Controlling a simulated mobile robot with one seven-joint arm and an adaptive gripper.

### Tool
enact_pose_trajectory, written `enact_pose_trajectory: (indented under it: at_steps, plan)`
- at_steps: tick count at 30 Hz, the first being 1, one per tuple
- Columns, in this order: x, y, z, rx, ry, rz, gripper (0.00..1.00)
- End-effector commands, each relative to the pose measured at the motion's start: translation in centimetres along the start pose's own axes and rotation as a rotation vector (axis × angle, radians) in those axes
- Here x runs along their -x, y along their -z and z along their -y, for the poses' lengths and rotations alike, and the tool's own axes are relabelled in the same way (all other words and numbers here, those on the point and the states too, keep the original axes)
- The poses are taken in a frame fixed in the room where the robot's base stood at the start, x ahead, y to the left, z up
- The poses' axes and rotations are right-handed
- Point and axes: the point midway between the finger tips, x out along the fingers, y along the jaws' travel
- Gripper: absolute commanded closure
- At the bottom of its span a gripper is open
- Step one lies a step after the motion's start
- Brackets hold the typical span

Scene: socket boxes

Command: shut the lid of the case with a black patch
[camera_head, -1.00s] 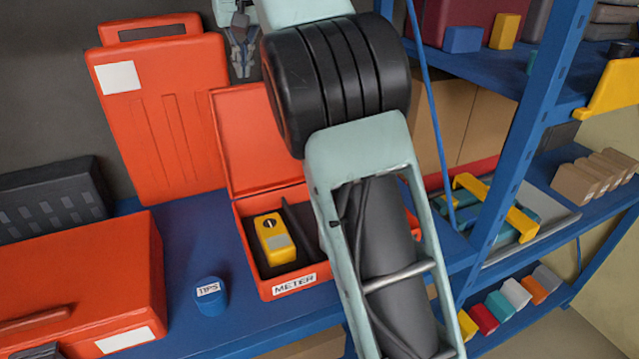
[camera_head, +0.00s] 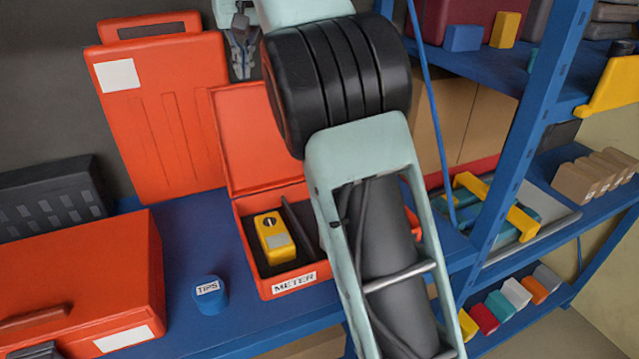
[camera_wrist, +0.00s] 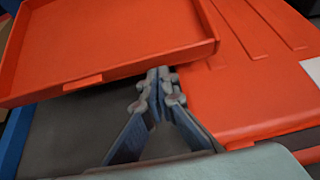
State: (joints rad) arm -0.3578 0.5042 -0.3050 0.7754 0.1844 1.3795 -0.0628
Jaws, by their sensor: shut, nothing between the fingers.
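The open red case (camera_head: 262,288) labelled METER stands on the blue shelf, with its lid (camera_head: 258,140) raised upright at its back. A yellow meter (camera_head: 273,238) lies inside. I see no clear black patch on this case; my arm covers its right part. My gripper (camera_head: 243,74) is shut and empty, just above the lid's top left corner. In the wrist view the closed fingertips (camera_wrist: 160,76) are close beside the edge of the lid (camera_wrist: 110,45), which has a small tab. I cannot tell whether they touch it.
A tall red case (camera_head: 165,120) with a white patch stands upright behind, close to my gripper. A closed red case (camera_head: 80,270) lies at left. A blue TIPS pot (camera_head: 210,297) stands between cases. A blue rack post (camera_head: 525,130) rises at right.

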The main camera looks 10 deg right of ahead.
Motion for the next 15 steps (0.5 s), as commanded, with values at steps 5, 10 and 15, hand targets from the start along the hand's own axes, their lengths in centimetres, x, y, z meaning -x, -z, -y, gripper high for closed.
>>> enact_pose_trajectory:
  at_steps: [5,10,15]
  plan:
    - [-0.6,-0.3,0.0,0.000,0.000,0.000,1.00]
    - [-0.7,-0.4,0.0,0.000,0.000,-0.001,1.00]
    - [-0.6,-1.2,0.0,0.000,0.001,-0.001,1.00]
